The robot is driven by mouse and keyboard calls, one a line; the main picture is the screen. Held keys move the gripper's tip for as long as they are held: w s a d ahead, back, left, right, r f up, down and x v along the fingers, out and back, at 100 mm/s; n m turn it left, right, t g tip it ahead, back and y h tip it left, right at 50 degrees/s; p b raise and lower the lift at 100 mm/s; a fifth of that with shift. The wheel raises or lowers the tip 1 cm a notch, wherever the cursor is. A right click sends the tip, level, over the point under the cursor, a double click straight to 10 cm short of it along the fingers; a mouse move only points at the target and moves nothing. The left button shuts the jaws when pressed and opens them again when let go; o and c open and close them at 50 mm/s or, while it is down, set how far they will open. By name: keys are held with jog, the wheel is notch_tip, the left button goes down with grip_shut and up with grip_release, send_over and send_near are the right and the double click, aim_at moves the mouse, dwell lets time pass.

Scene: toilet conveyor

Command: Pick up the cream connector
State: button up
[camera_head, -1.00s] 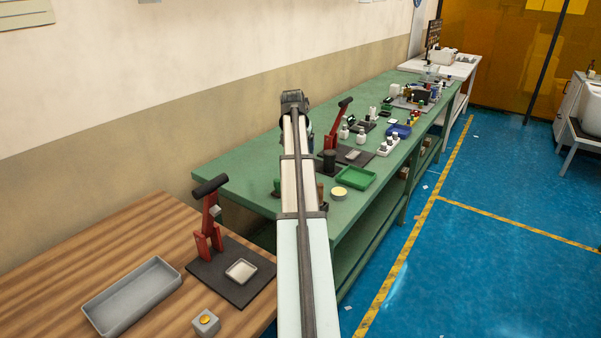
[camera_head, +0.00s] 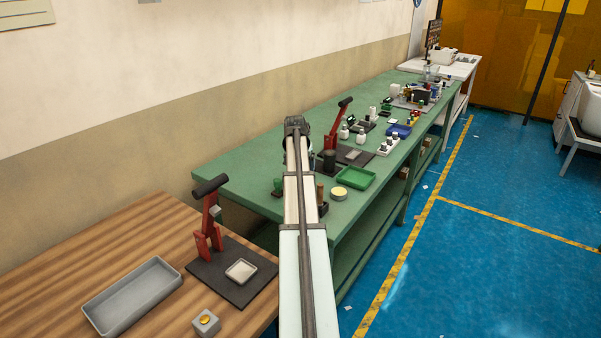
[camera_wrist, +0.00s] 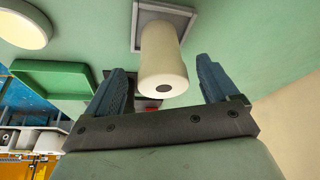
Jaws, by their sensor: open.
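The cream connector (camera_wrist: 163,62) is a cylinder with a dark hole in its near end. In the wrist view it stands in a grey square holder (camera_wrist: 137,30) on the green bench. My open gripper (camera_wrist: 162,66) has one blue-grey finger on each side of it, with a visible gap on both sides. Whether the fingertips reach alongside its body in depth is hard to tell. In the head view my arm hides the connector and most of my gripper (camera_head: 296,128).
On the green bench (camera_head: 240,165), a green tray (camera_head: 357,178), a round cream-topped dish (camera_head: 338,193) and a red-levered press (camera_head: 335,130) stand right of my arm. A green-handled item (camera_head: 278,187) stands left. A wooden table (camera_head: 130,235) is nearer, with a grey tray (camera_head: 132,297).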

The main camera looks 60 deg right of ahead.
jog(key=x, duration=0.3)
jog(key=shift+w+f, duration=0.15)
jog(key=c, duration=1.1)
